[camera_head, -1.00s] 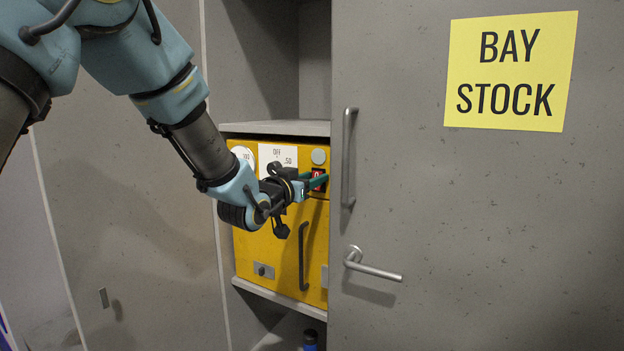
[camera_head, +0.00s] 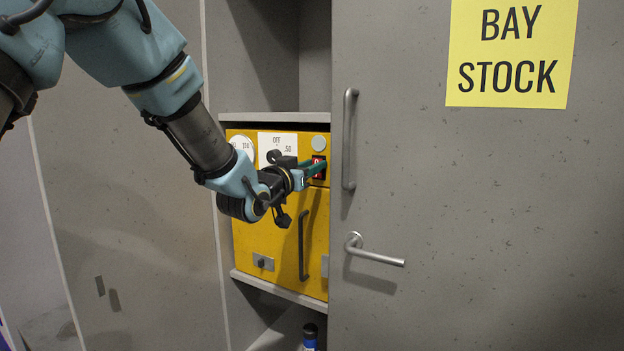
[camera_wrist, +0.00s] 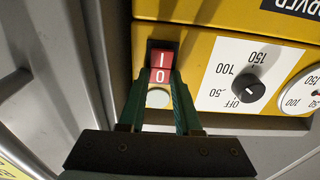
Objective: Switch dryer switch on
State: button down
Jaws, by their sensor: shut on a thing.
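The dryer is a yellow box (camera_head: 283,216) in an open bay of the grey cabinet. Its switch (camera_head: 319,162) is a red rocker in a black frame at the upper right of its front. In the wrist view the switch (camera_wrist: 161,66) shows upside down, with the marks I and O on its two halves; I cannot tell which half is pressed in. My gripper (camera_head: 314,169) reaches the panel from the left. In the wrist view its green fingers (camera_wrist: 158,84) lie on either side of the switch, shut on it, and partly hide its frame.
A black dial (camera_wrist: 248,88) on a white plate sits beside the switch, with a round gauge (camera_wrist: 302,92) farther along. A grey door with a vertical handle (camera_head: 348,140) stands close to the right of the switch. A lever handle (camera_head: 372,251) juts out lower down.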

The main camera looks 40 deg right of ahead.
jog(key=shift+f+t+h+b, duration=0.3)
jog(key=shift+f+h+b, duration=0.45)
jog(key=shift+b, duration=3.6)
jog(key=shift+a+r+h+b, duration=0.1)
jog(key=shift+r+h+b, duration=0.35)
jog(key=shift+b, duration=0.3)
jog(key=c, duration=0.6)
grip_release()
jog(key=b+v, duration=0.3)
jog(key=v, duration=0.7)
jog(key=shift+a+b, duration=0.3)
jog(key=shift+a, duration=0.05)
jog(key=shift+f, duration=0.2)
